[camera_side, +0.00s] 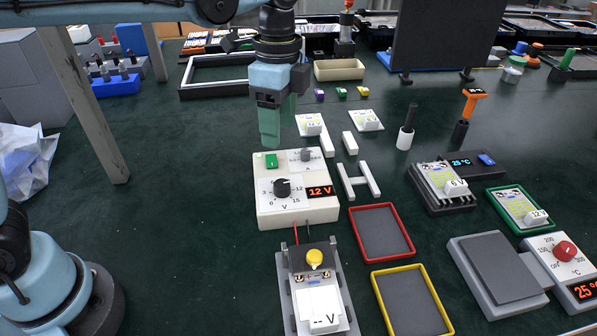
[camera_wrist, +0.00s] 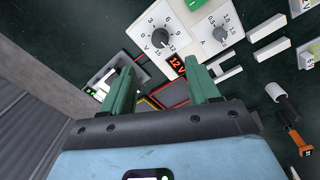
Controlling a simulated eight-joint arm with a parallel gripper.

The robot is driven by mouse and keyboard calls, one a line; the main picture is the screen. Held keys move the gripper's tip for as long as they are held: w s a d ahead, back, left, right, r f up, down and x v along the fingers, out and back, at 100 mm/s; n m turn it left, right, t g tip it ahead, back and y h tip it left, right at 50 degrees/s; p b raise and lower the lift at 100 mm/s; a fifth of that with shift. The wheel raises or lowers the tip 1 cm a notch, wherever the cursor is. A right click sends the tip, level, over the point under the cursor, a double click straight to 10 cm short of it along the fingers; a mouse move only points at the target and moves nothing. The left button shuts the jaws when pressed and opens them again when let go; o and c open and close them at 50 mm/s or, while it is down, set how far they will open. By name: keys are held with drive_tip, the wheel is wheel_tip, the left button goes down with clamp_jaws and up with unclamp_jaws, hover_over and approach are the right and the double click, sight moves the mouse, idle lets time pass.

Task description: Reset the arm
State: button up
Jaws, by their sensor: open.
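My gripper (camera_side: 279,130) hangs with its green fingers pointing down, above and behind the white power supply (camera_side: 265,209) in the side view. The fingers are apart with nothing between them. In the wrist view my gripper (camera_wrist: 160,76) also shows spread and empty. The power supply (camera_wrist: 148,14) lies beyond the fingertips there. Its red display reads 12 V, and it has a black dial and a green switch.
In front of the supply stands a grey fixture (camera_side: 340,300) with a yellow knob. Red (camera_side: 409,252) and yellow (camera_side: 444,318) trays lie to its right. A hot plate (camera_side: 470,272) is at front right, and a dark monitor (camera_side: 440,40) stands behind. The left table is mostly clear.

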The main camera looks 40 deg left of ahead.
drive_tip(key=s+a+f+n+t, duration=0.3)
drive_tip(key=s+a+n+t, duration=0.4)
drive_tip(key=s+a+n, duration=0.3)
drive_tip(key=a+n, duration=0.1)
drive_tip(key=n, duration=0.3)
drive_tip(key=shift+a+f+n+t, duration=0.35)
drive_tip(key=shift+n+t, duration=0.05)
idle(4.4)
